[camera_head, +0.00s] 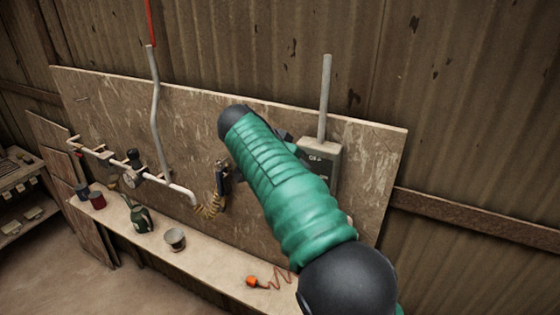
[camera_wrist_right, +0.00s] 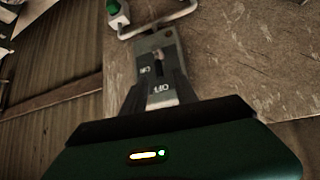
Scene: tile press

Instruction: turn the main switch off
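The main switch is a grey box (camera_head: 333,152) on the wooden board, partly hidden behind my right arm in the head view. An "Off" label shows near its top. In the right wrist view the switch box (camera_wrist_right: 150,45) lies straight ahead, with ON and OFF lettering and a small lever-like part (camera_wrist_right: 158,56) on its face. My right gripper (camera_wrist_right: 159,78) is open, its two dark fingers apart in front of the box face, with the lettering between them. Whether a finger touches the lever cannot be told. My left gripper is not in view.
A grey conduit (camera_head: 325,95) rises from the box. The shelf below (camera_head: 205,262) holds a cup (camera_head: 175,239), a green can (camera_head: 140,216) and an orange item (camera_head: 252,281).

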